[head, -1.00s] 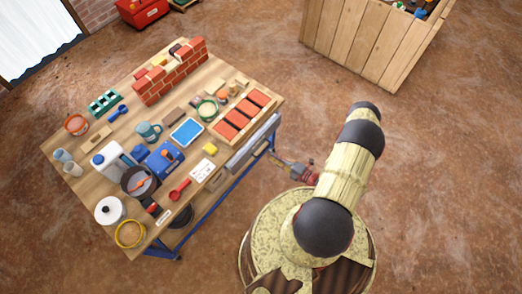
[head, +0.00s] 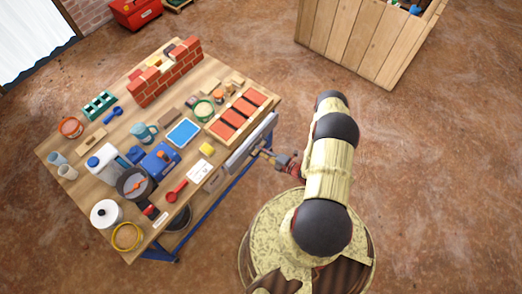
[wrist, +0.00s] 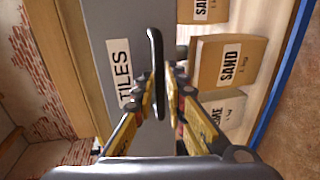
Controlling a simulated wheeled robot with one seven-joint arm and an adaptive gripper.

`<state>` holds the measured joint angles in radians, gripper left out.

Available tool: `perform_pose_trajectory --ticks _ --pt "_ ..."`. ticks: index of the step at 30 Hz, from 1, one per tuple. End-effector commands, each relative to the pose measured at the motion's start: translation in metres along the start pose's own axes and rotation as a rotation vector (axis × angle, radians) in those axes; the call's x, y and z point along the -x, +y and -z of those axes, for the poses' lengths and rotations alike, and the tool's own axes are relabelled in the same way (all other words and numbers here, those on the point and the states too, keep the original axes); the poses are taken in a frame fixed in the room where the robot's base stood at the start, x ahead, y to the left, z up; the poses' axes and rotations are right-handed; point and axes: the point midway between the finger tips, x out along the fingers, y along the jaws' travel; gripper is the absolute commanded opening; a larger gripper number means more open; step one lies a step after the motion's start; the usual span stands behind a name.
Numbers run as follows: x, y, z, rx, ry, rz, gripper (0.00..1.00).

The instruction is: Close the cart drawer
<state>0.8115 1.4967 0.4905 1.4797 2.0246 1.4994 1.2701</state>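The cart drawer (head: 245,150) shows in the head view as a grey front along the right side of the wooden-topped cart. In the wrist view, the grey drawer front (wrist: 104,32) carries a white TILES label and a black bar handle (wrist: 155,48). My gripper (wrist: 160,94) has its yellow and black fingers on both sides of the handle, close to it. I cannot tell whether they press on it. In the head view, my gripper (head: 262,153) is at the drawer front. How far the drawer stands out is hard to tell.
The cart top (head: 82,165) holds several tools, pots and a small brick wall (head: 165,72). Boxes marked SAND (wrist: 228,64) sit beside the drawer in the wrist view. A wooden crate (head: 365,45) stands at the back right. Floor at the right is clear.

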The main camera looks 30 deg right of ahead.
Motion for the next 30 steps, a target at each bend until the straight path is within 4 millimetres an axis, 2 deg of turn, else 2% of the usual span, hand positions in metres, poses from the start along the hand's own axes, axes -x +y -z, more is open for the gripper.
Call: perform_pose_trajectory --ticks 3,10,30 --pt "0.0002 0.0000 0.0000 0.000 0.000 0.000 0.12" --pt "0.0003 0.0000 0.0000 0.000 0.000 0.000 0.00" --pt "0.0004 -0.0003 0.0001 0.000 0.000 0.001 0.00"
